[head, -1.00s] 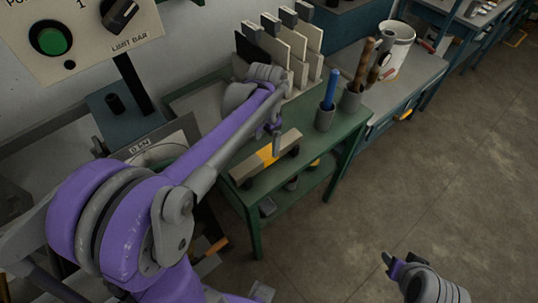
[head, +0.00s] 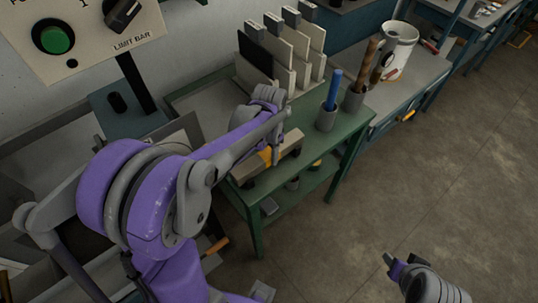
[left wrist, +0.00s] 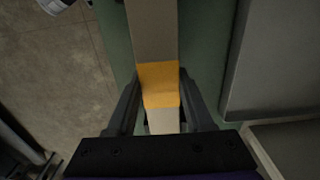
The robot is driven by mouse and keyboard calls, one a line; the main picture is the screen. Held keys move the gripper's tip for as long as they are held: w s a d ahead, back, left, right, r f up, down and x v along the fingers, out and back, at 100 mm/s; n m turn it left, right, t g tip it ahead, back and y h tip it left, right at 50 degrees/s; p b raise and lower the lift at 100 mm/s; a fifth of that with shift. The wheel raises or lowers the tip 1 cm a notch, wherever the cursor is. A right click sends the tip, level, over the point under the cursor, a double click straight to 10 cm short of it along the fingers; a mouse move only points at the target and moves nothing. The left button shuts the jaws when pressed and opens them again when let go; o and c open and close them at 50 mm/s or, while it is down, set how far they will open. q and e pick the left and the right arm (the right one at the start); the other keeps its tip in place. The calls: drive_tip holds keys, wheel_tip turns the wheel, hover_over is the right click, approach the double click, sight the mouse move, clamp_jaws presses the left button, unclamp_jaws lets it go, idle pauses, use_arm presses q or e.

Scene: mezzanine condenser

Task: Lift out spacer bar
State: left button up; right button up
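The spacer bar (head: 249,172) is a beige bar with a yellow band around its middle. It lies on dark supports on top of the green table (head: 345,128). My left gripper (head: 274,157) is at the yellow band from above, partly hiding it. In the left wrist view the bar (left wrist: 153,35) runs between the two dark fingers of my left gripper (left wrist: 160,85). The fingers stand on either side of the yellow band, open, with a narrow gap beside the bar. My right gripper (head: 399,262) is over the floor at the lower right, empty and seemingly open.
Upright plates (head: 286,50) stand in a rack behind the bar. A grey cup with a blue-handled tool (head: 326,119) and a cup of brown-handled tools (head: 352,101) stand to the right. A panel with a green button (head: 54,39) is at upper left. The floor at right is clear.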

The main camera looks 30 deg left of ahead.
use_arm(q)
clamp_jaws()
drive_tip(key=shift+r, duration=0.15)
